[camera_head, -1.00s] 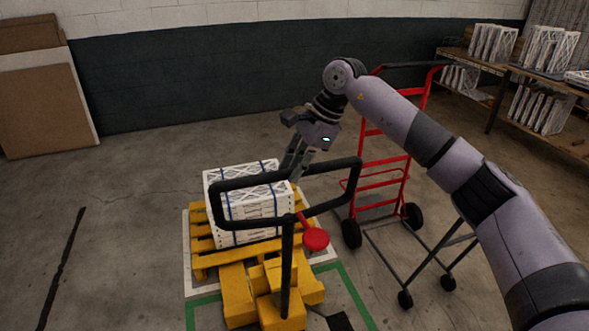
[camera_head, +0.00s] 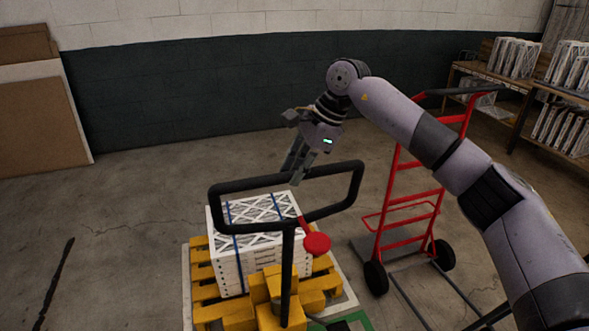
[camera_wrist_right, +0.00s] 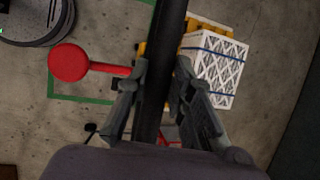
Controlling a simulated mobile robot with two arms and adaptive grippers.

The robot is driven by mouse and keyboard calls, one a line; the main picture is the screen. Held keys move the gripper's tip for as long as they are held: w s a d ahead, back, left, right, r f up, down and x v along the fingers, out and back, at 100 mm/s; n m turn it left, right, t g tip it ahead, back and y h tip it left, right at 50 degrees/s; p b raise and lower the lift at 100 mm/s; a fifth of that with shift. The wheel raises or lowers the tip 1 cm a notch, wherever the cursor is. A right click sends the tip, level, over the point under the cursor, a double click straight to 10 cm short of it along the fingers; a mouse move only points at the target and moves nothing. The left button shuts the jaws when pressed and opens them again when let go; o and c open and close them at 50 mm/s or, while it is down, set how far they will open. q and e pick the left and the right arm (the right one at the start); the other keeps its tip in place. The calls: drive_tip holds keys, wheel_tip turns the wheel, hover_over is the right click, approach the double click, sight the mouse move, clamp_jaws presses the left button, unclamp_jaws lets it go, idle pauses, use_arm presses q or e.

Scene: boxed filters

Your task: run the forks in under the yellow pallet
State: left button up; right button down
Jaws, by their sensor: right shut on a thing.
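The yellow pallet (camera_head: 202,272) sits on the floor and bears white boxed filters (camera_head: 240,268) tied with blue straps. The yellow pallet jack (camera_head: 266,290) is close in front of it, its body overlapping the pallet's near side in the head view. The forks are mostly hidden, so how far under they reach cannot be told. The jack's black loop handle (camera_head: 230,187) stands up with a red knob (camera_head: 317,243). My right gripper (camera_head: 297,180) is shut on the handle's top bar; the bar also shows between its fingers in the right wrist view (camera_wrist_right: 158,85). My left gripper is out of view.
A red hand truck (camera_head: 408,193) stands right of the jack. Shelves with filters (camera_head: 512,58) are at the back right. Brown boards (camera_head: 40,118) lean on the wall at left.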

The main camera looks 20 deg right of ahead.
drive_tip(key=shift+w+r, duration=0.1)
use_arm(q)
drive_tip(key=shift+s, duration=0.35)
use_arm(e)
drive_tip(key=shift+r, duration=0.1)
drive_tip(key=c, duration=1.9)
unclamp_jaws()
drive_tip(key=o, duration=0.4)
drive_tip(key=shift+w, duration=0.2)
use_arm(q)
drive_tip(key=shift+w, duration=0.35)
use_arm(e)
drive_tip(key=shift+o, duration=0.4)
drive_tip(key=shift+s, duration=0.1)
drive_tip(key=v, duration=1.1)
drive_tip(key=shift+s+d+r, duration=0.15)
drive_tip(key=shift+d+r, duration=0.05)
drive_tip(key=shift+r, duration=0.1)
